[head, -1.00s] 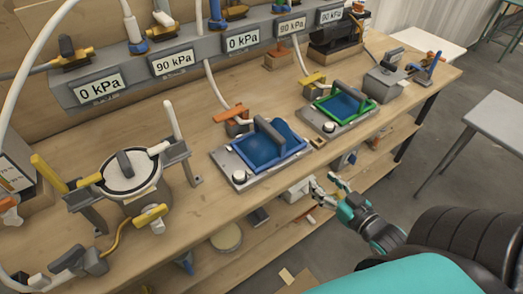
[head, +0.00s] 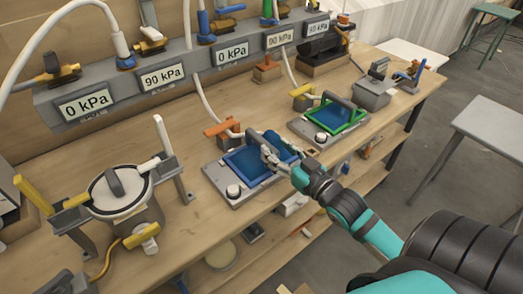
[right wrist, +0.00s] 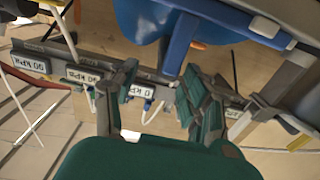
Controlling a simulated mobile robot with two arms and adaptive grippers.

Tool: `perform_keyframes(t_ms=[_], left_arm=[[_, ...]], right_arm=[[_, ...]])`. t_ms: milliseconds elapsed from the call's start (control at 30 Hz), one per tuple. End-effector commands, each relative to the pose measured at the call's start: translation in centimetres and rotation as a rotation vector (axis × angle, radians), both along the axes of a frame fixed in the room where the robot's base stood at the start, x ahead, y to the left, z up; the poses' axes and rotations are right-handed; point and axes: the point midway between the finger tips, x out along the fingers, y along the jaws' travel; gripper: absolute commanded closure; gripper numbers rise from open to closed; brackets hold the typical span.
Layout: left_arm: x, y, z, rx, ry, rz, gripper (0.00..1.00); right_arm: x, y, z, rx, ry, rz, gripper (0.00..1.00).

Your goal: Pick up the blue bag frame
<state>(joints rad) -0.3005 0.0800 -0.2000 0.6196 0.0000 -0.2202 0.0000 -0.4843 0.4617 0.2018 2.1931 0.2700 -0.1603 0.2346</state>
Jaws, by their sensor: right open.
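The blue bag frame (head: 237,170) lies on a grey base plate (head: 212,178) at the middle of the bench, with dark blue film inside and a grey handle across it. My right gripper (head: 272,155) is open over the frame's right side, by the handle, and partly hides both. In the right wrist view the blue frame (right wrist: 181,42) shows at the top, beyond the open fingers (right wrist: 163,95), and nothing is between the fingers. Whether a finger touches the frame or handle, I cannot tell. My left gripper is not in view.
A green frame (head: 354,127) lies on a similar plate to the right. A round lidded pot (head: 105,196) with a yellow-handled clamp stands at the left. A grey rail with pressure displays (head: 163,77) and hoses runs along the back. Bare bench shows between pot and plate.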

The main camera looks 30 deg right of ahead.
Motion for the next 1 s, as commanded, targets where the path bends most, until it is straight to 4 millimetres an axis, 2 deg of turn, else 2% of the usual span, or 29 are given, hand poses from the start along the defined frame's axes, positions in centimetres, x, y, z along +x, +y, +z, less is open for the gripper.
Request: perform_keyframes(t_ms=[267,533,833,1000], left_arm=[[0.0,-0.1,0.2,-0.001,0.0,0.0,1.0],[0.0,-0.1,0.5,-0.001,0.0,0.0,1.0],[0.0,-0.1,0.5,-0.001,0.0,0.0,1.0],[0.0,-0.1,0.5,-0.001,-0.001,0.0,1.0]], right_arm=[[2.0,0.3,0.0,0.0,-0.002,0.0,0.52],[5.7,0.9,-0.4,-0.002,-0.002,0.0,0.52],[6.2,0.9,-0.5,-0.001,0.0,0.0,0.52],[6.2,0.9,-0.5,-0.001,0.0,0.0,0.73]])
